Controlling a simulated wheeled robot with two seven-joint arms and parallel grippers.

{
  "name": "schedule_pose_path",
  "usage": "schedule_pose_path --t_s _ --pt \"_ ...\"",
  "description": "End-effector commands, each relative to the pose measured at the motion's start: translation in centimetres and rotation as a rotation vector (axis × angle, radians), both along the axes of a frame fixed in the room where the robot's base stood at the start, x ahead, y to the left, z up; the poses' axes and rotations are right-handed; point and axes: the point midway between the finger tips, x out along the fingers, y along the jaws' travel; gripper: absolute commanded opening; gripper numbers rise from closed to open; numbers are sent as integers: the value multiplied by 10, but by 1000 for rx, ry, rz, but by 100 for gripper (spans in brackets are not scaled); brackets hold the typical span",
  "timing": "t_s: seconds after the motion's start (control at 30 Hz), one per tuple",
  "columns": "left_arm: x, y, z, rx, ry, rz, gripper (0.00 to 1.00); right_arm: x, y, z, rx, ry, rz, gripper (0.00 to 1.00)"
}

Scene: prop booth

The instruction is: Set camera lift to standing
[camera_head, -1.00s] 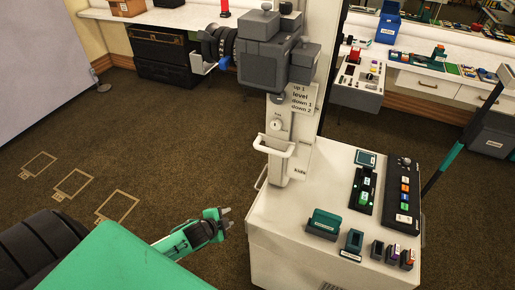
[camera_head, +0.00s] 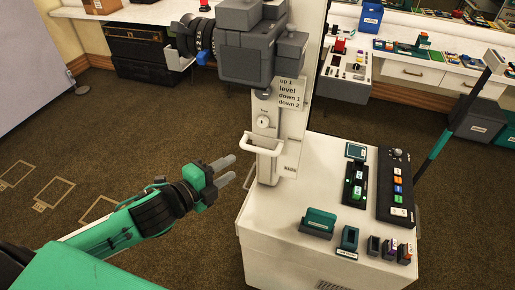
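A dark grey camera (camera_head: 255,50) with a ribbed lens sits on a pale upright column (camera_head: 294,125). A white carriage with a round keyed knob (camera_head: 263,121) is on the column below the camera. A white bar handle (camera_head: 262,144) sticks out from the carriage. A "kids" label (camera_head: 289,172) is beside its lower end; I see no "standing" label. My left gripper (camera_head: 233,166) is open and empty, fingers pointing right, to the lower left of the handle and apart from it in the picture. My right gripper is not in view.
A white console (camera_head: 280,225) with slots, blocks and a button panel (camera_head: 397,188) stands at the column's foot. A teal-and-black pole (camera_head: 458,116) leans at the right. A counter (camera_head: 150,12) runs along the back. The floor at left is clear, with taped outlines.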

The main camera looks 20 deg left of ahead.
Motion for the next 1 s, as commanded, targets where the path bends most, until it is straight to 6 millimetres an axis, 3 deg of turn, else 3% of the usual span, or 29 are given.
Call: schedule_pose_path --t_s 0.63,1.0 --pt "91 -43 -17 -2 0 0 37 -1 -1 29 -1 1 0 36" --pt "109 -51 -24 1 2 0 37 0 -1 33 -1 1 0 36"
